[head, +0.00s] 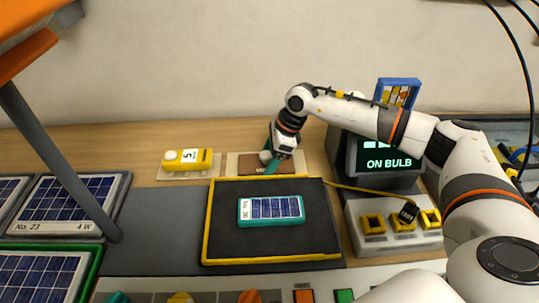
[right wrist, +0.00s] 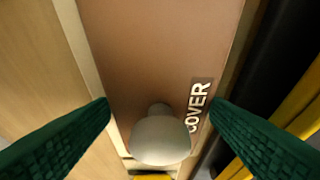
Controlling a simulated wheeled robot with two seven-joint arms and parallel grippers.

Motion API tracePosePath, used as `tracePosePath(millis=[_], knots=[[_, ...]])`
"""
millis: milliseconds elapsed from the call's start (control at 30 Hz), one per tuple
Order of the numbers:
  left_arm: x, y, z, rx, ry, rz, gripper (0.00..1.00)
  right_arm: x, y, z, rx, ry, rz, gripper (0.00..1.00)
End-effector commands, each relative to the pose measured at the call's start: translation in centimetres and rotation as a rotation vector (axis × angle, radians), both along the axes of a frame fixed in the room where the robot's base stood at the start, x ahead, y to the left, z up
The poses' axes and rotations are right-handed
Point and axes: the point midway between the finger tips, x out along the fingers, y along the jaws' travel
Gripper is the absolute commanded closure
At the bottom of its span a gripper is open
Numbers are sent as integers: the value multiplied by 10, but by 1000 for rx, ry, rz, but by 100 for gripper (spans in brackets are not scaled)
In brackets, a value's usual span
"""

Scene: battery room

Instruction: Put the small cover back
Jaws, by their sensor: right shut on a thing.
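The small cover is a brown plate (head: 290,166) with a pale knob and lies at the back of the table, behind the black mat. In the right wrist view its brown face (right wrist: 155,50) carries the word COVER, and the knob (right wrist: 160,138) is between my green fingers. My right gripper (head: 270,163) reaches down over the cover and is shut on it at the knob. The contact between fingers and knob is hard to see. A pale board (head: 232,166) shows around the cover; whether the cover touches it I cannot tell. My left gripper is not in view.
A black mat with a yellow rim (head: 207,225) holds a teal solar panel (head: 271,208). A dark box reading ON BULB (head: 388,155) and a white socket unit (head: 388,240) stand right. Larger panels lie left.

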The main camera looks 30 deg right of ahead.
Motion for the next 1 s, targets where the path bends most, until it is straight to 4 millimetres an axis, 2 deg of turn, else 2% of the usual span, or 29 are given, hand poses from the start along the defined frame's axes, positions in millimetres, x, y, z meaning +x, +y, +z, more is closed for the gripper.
tracePosePath(millis=[300, 333, 433, 833, 1000], knots=[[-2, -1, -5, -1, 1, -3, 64, 0, 0, -4, 1, -1, 1, 54], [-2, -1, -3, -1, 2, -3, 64, 0, 0, -3, 1, -1, 1, 25], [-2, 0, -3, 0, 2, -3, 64, 0, 0, -3, 1, -1, 1, 8], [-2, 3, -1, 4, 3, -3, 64, 0, -1, 4, 0, -2, 1, 8], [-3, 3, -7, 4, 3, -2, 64, -5, -12, 31, -1, -6, 0, 8]])
